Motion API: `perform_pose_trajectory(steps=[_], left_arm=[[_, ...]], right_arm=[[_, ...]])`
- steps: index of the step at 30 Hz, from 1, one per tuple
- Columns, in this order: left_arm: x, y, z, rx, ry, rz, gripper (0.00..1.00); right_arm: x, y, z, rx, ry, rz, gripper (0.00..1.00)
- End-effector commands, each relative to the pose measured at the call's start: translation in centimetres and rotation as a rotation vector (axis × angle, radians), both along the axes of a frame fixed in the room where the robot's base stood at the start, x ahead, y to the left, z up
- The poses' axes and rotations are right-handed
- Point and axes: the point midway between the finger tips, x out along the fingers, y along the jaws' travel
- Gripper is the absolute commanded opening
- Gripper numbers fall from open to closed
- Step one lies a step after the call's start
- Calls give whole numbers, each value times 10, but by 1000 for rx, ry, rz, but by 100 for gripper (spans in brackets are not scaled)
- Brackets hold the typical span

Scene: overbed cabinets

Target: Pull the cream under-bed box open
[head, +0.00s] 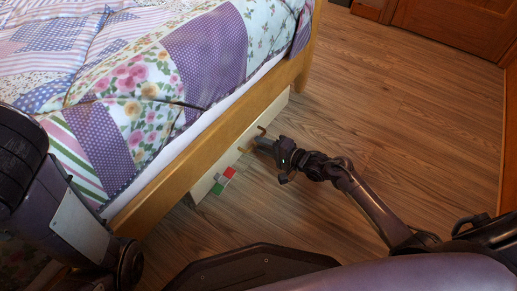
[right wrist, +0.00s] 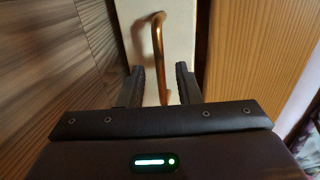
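The cream under-bed box (head: 279,108) shows as a pale front panel below the wooden bed rail in the head view. It also fills the top middle of the right wrist view (right wrist: 185,25). A brass bar handle (right wrist: 158,45) stands on its front. My right gripper (head: 257,142) is at the handle. In the right wrist view its two dark fingers (right wrist: 159,85) are open, one on each side of the bar, with visible gaps. My left arm is at the left of the head view, but its gripper is not seen.
The bed's wooden side rail (head: 225,132) and the quilt (head: 150,75) overhang the box. Small red, green and white squares (head: 223,181) show by the box's near end. The wooden floor (head: 400,120) right of the bed is clear up to the wall.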

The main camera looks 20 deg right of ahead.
Motion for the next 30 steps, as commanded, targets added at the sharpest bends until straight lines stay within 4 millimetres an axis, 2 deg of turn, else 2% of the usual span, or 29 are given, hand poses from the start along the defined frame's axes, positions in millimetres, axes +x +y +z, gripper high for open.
perform_pose_trajectory(steps=[1,6,14,21,30], left_arm=[[-3,1,-6,-7,-5,-8,36],[-8,2,-7,-15,-15,-19,36],[-8,3,-6,-17,-14,-22,36],[-8,3,-6,-17,-14,-22,36],[-7,2,-6,-17,-13,-22,36]], right_arm=[[5,4,-5,1,-2,1,31],[13,10,-5,-1,-1,-1,31],[14,11,-3,-2,0,-1,31],[14,11,-4,-2,0,-1,0],[13,10,-4,-2,0,-1,0]])
